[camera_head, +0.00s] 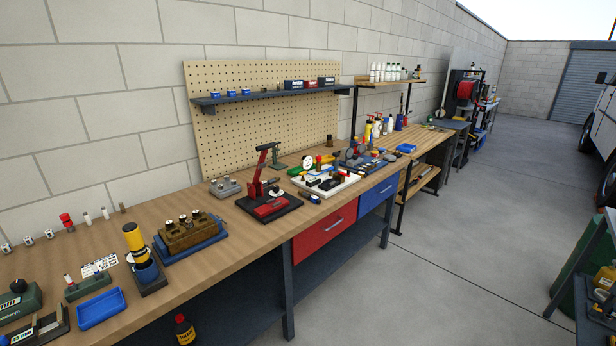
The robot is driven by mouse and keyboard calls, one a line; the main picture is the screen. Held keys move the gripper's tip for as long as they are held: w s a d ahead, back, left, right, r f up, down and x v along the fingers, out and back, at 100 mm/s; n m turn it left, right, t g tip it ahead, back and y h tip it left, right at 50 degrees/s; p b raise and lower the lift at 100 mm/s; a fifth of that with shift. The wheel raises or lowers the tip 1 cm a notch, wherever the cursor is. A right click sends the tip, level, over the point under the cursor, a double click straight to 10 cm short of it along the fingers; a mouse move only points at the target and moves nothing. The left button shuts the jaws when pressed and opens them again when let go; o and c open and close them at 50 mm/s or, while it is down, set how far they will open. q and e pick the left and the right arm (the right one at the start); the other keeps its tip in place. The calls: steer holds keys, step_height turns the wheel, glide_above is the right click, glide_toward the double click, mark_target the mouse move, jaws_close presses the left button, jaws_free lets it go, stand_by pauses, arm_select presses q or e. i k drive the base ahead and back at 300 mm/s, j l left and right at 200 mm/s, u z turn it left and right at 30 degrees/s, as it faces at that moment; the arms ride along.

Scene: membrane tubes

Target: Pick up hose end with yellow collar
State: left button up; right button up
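I cannot make out a hose end with a yellow collar for certain. A yellow and black cylinder (135,243) stands upright over a blue part on a dark base at the left of the wooden workbench (215,268). A small green and yellow item (297,171) lies among parts farther along the bench, too small to identify. Neither of my grippers is in view.
A brown block on a blue tray (219,234), a red lever press on a black base (270,205), a white tray of parts (349,181) and a blue tray (101,308) are on the bench. Pegboard with a shelf (268,94) stands behind. Open floor (440,260) lies right.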

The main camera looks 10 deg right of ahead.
mark_target(361, 175)
steer(key=i+l+z, duration=0.25)
steer(key=i, duration=0.3)
steer(key=i+z, duration=0.2)
steer(key=i, duration=0.35)
